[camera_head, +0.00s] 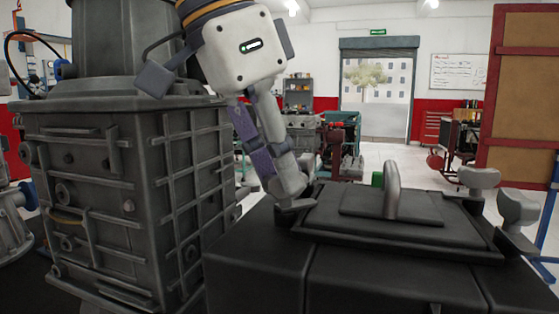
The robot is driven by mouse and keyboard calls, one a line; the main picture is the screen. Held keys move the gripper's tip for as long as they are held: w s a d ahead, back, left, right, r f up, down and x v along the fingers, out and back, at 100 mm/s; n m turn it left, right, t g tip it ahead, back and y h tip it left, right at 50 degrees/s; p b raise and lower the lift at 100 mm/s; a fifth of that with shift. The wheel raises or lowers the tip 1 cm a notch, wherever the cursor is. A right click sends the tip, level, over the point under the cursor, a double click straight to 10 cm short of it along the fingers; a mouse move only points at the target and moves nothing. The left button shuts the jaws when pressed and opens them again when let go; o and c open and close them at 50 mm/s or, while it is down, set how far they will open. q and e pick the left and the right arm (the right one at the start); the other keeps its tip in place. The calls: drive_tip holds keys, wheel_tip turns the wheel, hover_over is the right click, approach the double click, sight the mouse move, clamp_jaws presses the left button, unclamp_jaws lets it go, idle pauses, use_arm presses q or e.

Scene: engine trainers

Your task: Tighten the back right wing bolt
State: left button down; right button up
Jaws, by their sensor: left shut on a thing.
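A dark box with a raised lid (350,236) stands at the front right of the head view. A grey arched handle (391,185) rises from the lid's middle. Two light grey wing bolts show at the lid's right side, one farther back (478,180) and one nearer (519,209). My left gripper (287,184) reaches down from the top to the lid's left edge. Its fingers are shut on what looks like another wing bolt there, mostly hidden by the fingers. My right gripper is not in view.
A large dark grey ribbed engine block (130,190) stands close on the left. A small green part (377,179) shows behind the handle. A brown panel with a red frame (520,85) stands at the right. Open floor lies behind the box.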

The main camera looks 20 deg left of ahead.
use_arm(q)
drive_tip(key=m, duration=0.2)
drive_tip(key=m+g+h, duration=0.1)
drive_tip(key=m, duration=0.1)
drive_tip(key=shift+w+m+g, duration=0.15)
drive_tip(key=shift+m+g, duration=0.15)
drive_tip(key=shift+a+m+g, duration=0.1)
drive_tip(key=shift+m+g, duration=0.6)
drive_tip(key=shift+m, duration=1.2)
drive_tip(key=c, duration=1.6)
unclamp_jaws()
drive_tip(key=shift+w, duration=0.1)
drive_tip(key=v, duration=0.7)
drive_tip(key=shift+r, duration=0.25)
drive_tip(key=shift+a, duration=0.1)
